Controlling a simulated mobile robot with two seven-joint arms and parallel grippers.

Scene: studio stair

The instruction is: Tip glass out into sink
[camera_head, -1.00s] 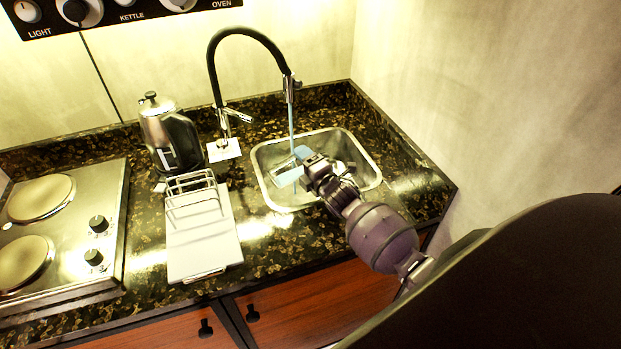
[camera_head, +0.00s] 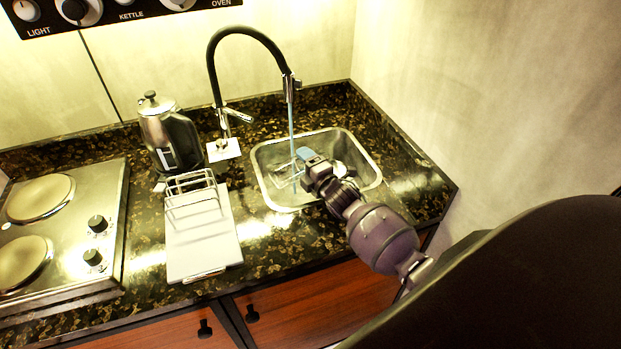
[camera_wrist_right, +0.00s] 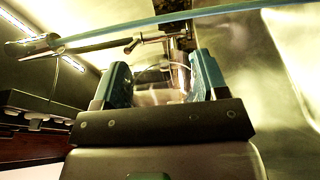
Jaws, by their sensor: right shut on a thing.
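My right gripper (camera_head: 308,156) reaches into the steel sink (camera_head: 330,140) from the right, with one blue finger showing on top. In the right wrist view its two teal fingers (camera_wrist_right: 161,68) are shut on a clear glass (camera_wrist_right: 156,94), which is faint between them. The wrist is rolled: the blue water stream, which falls straight down in the head view (camera_head: 291,128), crosses the top of the wrist view sideways. In the head view the glass is hard to make out against the basin. My left gripper is out of view.
A black hose tap (camera_head: 213,70) arches over the sink. Left of the sink are a white board with a wire rack (camera_head: 203,250), a steel kettle (camera_head: 165,135) and a two-plate hob (camera_head: 70,240). A wall stands close on the right.

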